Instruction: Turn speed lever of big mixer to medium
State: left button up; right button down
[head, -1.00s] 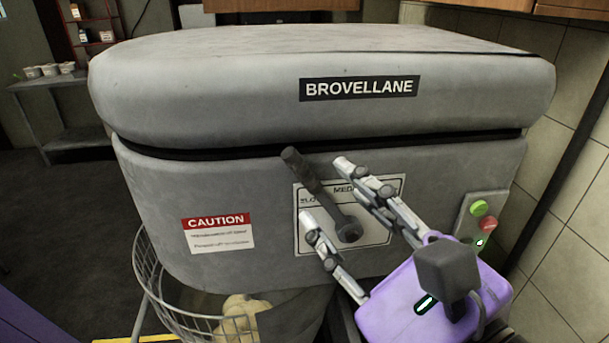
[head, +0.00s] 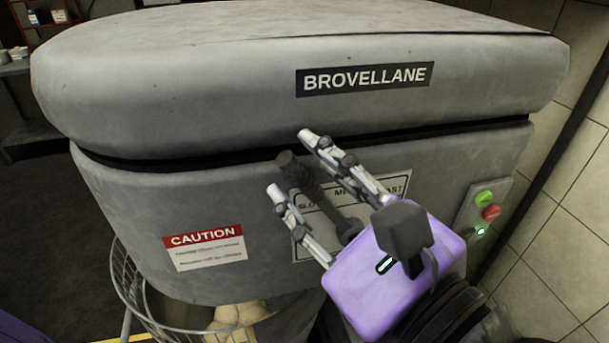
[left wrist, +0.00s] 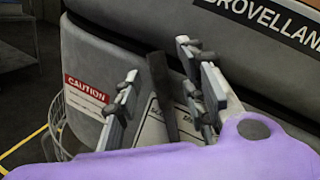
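The big mixer (head: 130,210) fills the head view, with a BROVELLANE label on its lid. Its dark speed lever (head: 302,178) points up and left from its pivot, over a white speed plate (head: 392,186) with partly covered SLOW, MED and FAST lettering. The lever's handle lies toward the SLOW side of MED. My purple left gripper (head: 288,161) is open, one finger on each side of the handle; I cannot tell whether either touches it. In the left wrist view the lever (left wrist: 161,95) also stands between the spread fingers. My right gripper is not in view.
A green button (head: 484,199) and a red button (head: 491,212) sit on a panel right of my gripper. A wire bowl guard (head: 128,285) with pale dough (head: 236,316) is below the mixer head. A tiled wall (head: 560,200) is close on the right.

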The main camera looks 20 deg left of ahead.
pick_arm(q)
jog(key=shift+s, duration=0.1)
jog(key=c, duration=0.5)
grip_shut()
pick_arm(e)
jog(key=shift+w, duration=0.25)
pick_arm(q)
jog(key=shift+d, duration=0.1)
